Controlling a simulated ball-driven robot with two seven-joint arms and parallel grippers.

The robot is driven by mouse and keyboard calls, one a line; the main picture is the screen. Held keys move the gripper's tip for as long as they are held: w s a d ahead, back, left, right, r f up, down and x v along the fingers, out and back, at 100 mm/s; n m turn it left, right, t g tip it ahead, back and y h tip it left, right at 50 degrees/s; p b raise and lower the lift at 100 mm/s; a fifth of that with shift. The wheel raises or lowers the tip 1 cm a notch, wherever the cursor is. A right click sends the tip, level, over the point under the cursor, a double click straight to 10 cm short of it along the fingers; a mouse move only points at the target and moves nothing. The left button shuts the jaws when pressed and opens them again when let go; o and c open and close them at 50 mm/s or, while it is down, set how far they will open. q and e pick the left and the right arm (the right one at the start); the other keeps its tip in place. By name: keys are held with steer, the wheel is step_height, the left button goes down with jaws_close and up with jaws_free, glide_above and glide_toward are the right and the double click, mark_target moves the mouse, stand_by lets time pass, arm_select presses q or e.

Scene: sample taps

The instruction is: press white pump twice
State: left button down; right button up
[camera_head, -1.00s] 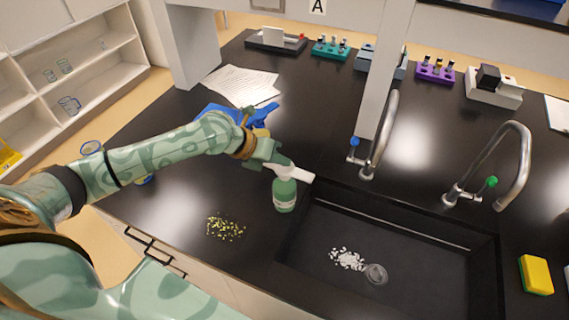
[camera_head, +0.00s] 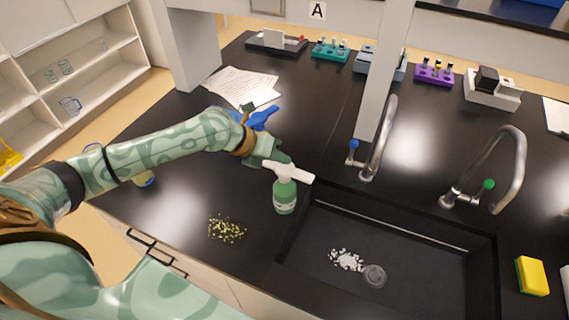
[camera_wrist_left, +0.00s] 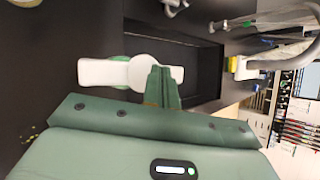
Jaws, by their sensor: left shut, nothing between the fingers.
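The green pump bottle (camera_head: 285,197) stands upright on the black bench, just left of the sink. Its white pump head (camera_head: 292,173) points right. In the left wrist view the white pump head (camera_wrist_left: 105,73) lies across the middle, with only a little of the bottle showing under it. My left gripper (camera_head: 281,157) is shut and empty, right at the top of the pump head. In the wrist view its fingers (camera_wrist_left: 163,84) overlap the pump head's right part. I cannot tell whether they touch it. My right gripper is not in view.
The sink (camera_head: 400,245) holds white pieces (camera_head: 346,260) and a clear dish (camera_head: 375,276). Yellow-green bits (camera_head: 227,229) lie left of it. Taps with a blue handle (camera_head: 354,145) and green handle (camera_head: 488,184) stand behind. A blue item (camera_head: 262,117) and papers (camera_head: 242,86) lie beyond my arm.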

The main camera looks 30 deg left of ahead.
mark_target(280, 168)
arm_select(q)
steer(key=shift+r, duration=0.1)
steer(key=shift+r+p, duration=1.85)
steer(key=shift+r, duration=0.65)
steer(key=shift+f, duration=0.1)
